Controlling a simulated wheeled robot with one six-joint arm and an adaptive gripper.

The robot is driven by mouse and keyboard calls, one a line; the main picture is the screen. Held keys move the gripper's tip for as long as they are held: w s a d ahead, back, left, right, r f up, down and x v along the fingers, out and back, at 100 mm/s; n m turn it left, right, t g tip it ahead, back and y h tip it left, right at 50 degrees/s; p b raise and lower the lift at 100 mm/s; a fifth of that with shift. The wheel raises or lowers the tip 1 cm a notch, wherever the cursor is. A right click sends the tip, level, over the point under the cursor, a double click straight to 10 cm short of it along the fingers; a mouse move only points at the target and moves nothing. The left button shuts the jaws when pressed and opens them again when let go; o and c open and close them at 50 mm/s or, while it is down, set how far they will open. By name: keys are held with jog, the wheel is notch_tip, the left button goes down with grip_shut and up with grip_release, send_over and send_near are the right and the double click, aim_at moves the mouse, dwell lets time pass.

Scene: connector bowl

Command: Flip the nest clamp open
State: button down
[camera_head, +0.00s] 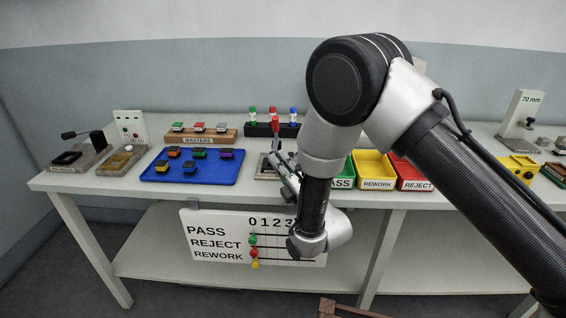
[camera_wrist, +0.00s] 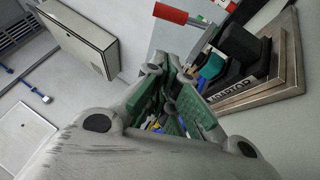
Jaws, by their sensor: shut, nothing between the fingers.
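The nest clamp shows a red handle (camera_head: 276,125) standing up near the middle of the table. In the wrist view the red handle (camera_wrist: 184,15) is at the top, on a metal lever running towards a black block. The clamp's nest (camera_wrist: 285,75) has a stepped base, a partly readable label and a blue piece by the black block. In the head view the nest (camera_head: 264,174) is partly hidden by my gripper. My gripper (camera_head: 281,163) is shut and empty, close beside the nest and below the handle. Its green-padded fingers (camera_wrist: 172,80) show in the wrist view. Contact with the clamp cannot be told.
A blue tray (camera_head: 212,180) with several small connectors lies left of the nest. A masters rack (camera_head: 203,138) and a rack of coloured pieces (camera_head: 262,129) stand behind. PASS, REWORK (camera_head: 376,184) and REJECT (camera_head: 414,185) bins are right, partly behind my arm.

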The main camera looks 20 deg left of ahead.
aim_at(274, 148)
jog(key=x, duration=0.6)
jog(key=shift+w+a+r, duration=0.1)
jog(key=shift+w+r, duration=0.1)
jog(key=shift+w, duration=0.45)
jog(key=shift+w+d+r, duration=0.1)
jog(key=shift+w+r, duration=0.15)
jog(key=shift+w, duration=0.35)
jog(key=shift+w+a+r, duration=0.1)
jog(key=shift+w+r, duration=0.1)
jog(key=shift+w, duration=0.45)
jog(key=shift+r, duration=0.1)
jog(key=shift+w+r+m+h, duration=0.2)
jog(key=shift+m+h, duration=0.1)
jog(key=shift+h, duration=0.1)
